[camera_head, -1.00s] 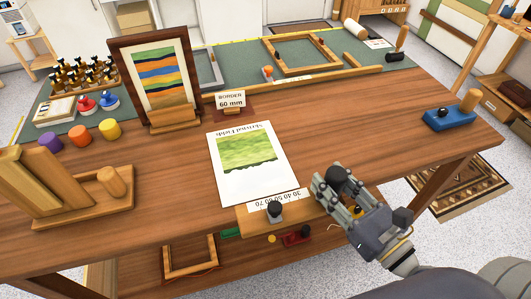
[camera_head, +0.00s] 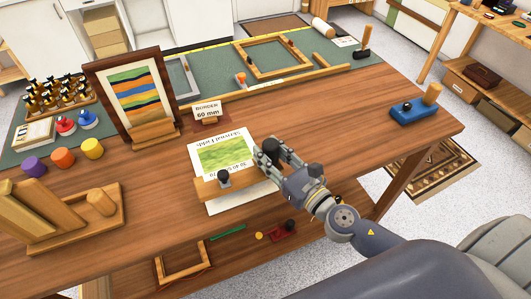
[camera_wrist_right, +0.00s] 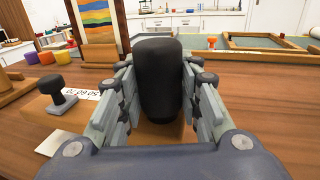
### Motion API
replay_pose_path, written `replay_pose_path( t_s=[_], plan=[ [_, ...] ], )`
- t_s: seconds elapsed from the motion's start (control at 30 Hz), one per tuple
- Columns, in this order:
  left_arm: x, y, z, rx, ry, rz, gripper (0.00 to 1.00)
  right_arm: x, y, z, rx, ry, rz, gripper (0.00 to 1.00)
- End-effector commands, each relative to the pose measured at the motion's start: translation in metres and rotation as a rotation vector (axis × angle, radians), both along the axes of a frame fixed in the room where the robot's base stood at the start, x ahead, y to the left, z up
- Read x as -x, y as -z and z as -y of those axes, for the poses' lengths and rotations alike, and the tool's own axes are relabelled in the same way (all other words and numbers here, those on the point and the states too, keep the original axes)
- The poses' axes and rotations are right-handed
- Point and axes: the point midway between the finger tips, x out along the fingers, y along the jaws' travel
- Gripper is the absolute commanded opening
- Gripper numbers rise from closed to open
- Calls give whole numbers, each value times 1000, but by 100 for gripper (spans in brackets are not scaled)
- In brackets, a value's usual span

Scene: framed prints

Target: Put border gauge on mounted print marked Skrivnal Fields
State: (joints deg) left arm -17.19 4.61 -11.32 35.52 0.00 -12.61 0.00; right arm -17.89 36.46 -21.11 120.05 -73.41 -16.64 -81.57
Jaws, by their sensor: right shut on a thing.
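The border gauge (camera_head: 240,182) is a wooden bar with a white number strip and a black knob near each end. My right gripper (camera_head: 271,155) is shut on its right-hand knob, which fills the middle of the right wrist view (camera_wrist_right: 160,85). The mounted print marked Skrivnal Fields (camera_head: 222,152), white with a green field picture, lies on the table with its lettering upside down to me. The gauge lies across the print's near half, hiding part of it. I cannot tell whether it touches the print. My left gripper is out of view.
A card reading BORDER 60 mm (camera_head: 207,111) stands beyond the print. A framed striped picture (camera_head: 135,90) stands left of it. A wooden stand (camera_head: 75,215) is at the near left. A blue block (camera_head: 414,110) sits at the right. Table between print and block is clear.

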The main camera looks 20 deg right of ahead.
Motion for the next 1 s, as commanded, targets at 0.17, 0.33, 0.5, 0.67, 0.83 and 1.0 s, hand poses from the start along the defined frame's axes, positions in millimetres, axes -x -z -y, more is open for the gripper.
replay_pose_path(
  t_s=[0.17, 0.33, 0.5, 0.67, 0.83, 1.0],
  plan=[
    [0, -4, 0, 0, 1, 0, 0, -11, -1, -3, -3, 0, 2, 0],
    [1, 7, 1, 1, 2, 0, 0, -18, 18, -6, -3, 0, -1, 0],
    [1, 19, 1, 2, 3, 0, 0, -18, 36, -6, -2, 0, 1, 0],
    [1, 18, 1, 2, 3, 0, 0, -18, 36, -6, -2, -1, 1, 0],
    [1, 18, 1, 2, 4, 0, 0, -18, 36, -6, -2, -1, 1, 0],
    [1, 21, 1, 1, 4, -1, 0, -17, 40, -5, -1, -1, -1, 41]
  ],
)
